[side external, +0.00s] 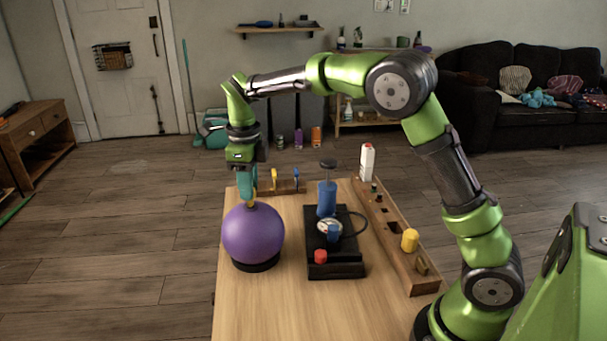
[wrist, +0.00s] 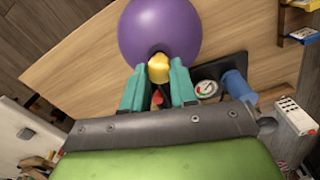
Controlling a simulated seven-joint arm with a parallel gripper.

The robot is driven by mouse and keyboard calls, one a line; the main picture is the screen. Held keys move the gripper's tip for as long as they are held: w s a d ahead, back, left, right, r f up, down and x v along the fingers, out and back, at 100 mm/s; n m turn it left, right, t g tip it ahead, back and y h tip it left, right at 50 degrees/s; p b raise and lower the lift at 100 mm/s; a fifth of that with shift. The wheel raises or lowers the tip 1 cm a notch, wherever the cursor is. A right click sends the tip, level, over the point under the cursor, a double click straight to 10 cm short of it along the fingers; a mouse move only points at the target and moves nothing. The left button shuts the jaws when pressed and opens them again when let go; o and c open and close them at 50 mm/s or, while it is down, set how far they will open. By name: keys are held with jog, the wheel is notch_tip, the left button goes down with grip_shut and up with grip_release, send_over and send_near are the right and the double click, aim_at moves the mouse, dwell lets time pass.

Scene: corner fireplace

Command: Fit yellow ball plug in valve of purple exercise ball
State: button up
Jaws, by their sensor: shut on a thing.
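The purple exercise ball (side external: 253,235) sits in a dark ring base (side external: 256,265) on the table's left side. My gripper (side external: 249,203) points down at the top of the ball, its teal fingers shut on the yellow plug (side external: 251,205). In the wrist view my gripper (wrist: 158,88) holds the yellow plug (wrist: 158,68) between its fingertips. The plug overlaps the edge of the purple ball (wrist: 160,30) there. A dark spot on the ball shows beside the plug. The valve itself is mostly hidden, and I cannot tell how deep the plug sits.
A black tray (side external: 350,268) with a blue pump (side external: 327,198), gauge and red cap (side external: 320,256) stands right of the ball. A tool rack (side external: 284,187) stands behind. The table's front is clear.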

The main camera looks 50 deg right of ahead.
jog(key=shift+f, duration=1.2)
dwell(0.4)
jog(key=o, duration=1)
jog(key=shift+r, duration=0.1)
